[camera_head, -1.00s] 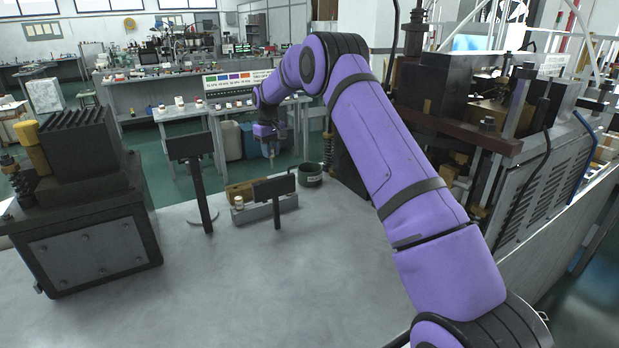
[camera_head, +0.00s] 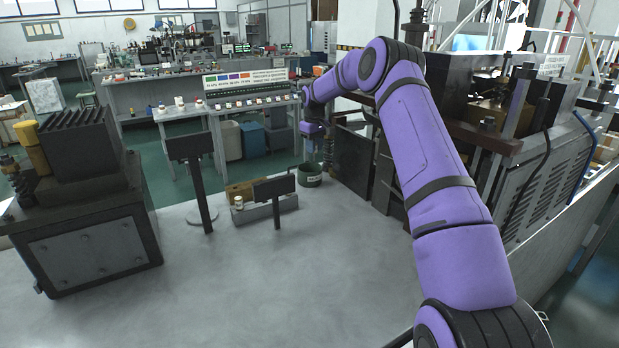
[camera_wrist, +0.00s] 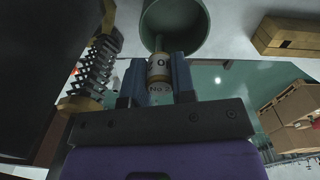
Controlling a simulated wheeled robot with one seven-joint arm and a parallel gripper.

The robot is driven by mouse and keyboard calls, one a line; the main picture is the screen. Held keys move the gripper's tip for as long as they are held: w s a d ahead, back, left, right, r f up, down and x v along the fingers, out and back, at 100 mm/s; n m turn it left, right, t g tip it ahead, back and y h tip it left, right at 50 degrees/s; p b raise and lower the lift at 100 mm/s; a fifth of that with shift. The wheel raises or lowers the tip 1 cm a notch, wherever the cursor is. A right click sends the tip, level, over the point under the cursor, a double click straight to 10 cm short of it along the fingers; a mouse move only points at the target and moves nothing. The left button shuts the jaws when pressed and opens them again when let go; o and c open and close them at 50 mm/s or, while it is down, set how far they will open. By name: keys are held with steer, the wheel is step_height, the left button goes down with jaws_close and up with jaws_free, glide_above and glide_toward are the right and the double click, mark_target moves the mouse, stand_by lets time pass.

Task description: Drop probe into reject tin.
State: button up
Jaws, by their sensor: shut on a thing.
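The reject tin (camera_head: 310,174) is a small dark green pot on the table's far edge, beside the base of the right-hand press. In the wrist view the open tin (camera_wrist: 192,42) shows at the top, just beyond the fingertips. My gripper (camera_wrist: 158,65) is shut on the probe (camera_wrist: 159,71), a small cylinder with a pale "No 2" label and a thin grey tip that points toward the tin. The tip overlaps the tin's rim in the picture; I cannot tell whether it is inside. In the head view the probe is too small to make out.
A coiled spring on a post (camera_wrist: 92,75) stands close left of the gripper in the wrist view. A wooden block (camera_head: 240,191) and two dark panels on stands (camera_head: 190,147) are left of the tin. The table's middle (camera_head: 290,270) is clear.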

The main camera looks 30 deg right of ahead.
mark_target(314, 159)
steer(key=shift+f, duration=2.85)
steer(key=o, duration=1)
steer(key=shift+r, duration=0.1)
step_height(314, 159, up, 11)
steer(key=shift+f, duration=0.2)
